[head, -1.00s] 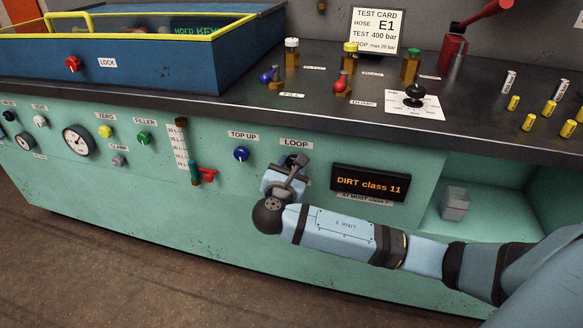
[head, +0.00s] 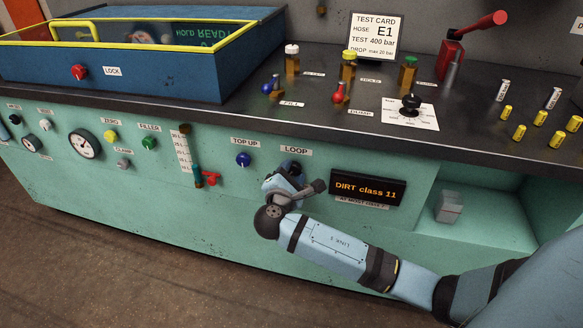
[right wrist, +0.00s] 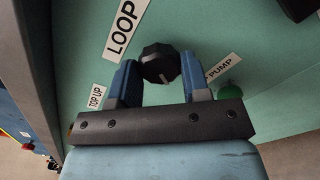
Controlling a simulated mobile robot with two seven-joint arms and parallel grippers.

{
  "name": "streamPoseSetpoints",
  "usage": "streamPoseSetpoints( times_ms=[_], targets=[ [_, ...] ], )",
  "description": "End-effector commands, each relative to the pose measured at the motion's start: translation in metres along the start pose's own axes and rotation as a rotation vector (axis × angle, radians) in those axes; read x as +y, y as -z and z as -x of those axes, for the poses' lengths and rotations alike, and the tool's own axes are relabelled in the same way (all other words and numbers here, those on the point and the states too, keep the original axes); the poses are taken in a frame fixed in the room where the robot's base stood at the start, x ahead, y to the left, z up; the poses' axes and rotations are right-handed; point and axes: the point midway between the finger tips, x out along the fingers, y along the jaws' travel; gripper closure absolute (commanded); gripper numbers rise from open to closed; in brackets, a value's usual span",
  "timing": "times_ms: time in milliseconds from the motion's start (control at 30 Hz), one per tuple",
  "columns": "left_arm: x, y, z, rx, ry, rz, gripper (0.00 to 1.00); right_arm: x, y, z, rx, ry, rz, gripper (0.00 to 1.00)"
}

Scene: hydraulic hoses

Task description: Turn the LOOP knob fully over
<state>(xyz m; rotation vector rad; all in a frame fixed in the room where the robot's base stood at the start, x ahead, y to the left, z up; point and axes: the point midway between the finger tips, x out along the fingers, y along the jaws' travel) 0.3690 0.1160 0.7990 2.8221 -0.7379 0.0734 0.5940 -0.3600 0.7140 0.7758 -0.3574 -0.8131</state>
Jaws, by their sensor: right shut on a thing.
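The LOOP knob (right wrist: 159,63) is black and round with a light mark on its rim. In the right wrist view it sits between the two blue fingers of my right gripper (right wrist: 157,76), which is shut on it. The LOOP label (right wrist: 124,28) is beside it. In the head view my right gripper (head: 288,174) reaches the panel just under the LOOP label (head: 296,151) and covers most of the knob. My left gripper is not in view.
The TOP UP knob (head: 243,159) is close on the left. A display (head: 368,186) reading DIRT class 11 is close on the right. In the right wrist view a green button (right wrist: 229,91) is near the PUMP label (right wrist: 221,67). The bench top (head: 235,108) overhangs above.

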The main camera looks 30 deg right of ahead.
Motion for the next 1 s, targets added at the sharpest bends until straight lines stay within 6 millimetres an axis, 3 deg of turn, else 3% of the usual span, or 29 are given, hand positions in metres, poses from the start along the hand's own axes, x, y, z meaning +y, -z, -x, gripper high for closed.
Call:
streamPoseSetpoints(
  times_ms=[367, 1000],
  targets=[
    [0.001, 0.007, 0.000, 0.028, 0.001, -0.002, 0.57, -0.001, 0.002, 0.002, 0.001, 0.004, -0.359, 0.81],
    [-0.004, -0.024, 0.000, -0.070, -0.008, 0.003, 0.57, -0.002, 0.002, 0.001, 0.002, 0.004, -0.888, 0.81]
  ],
)
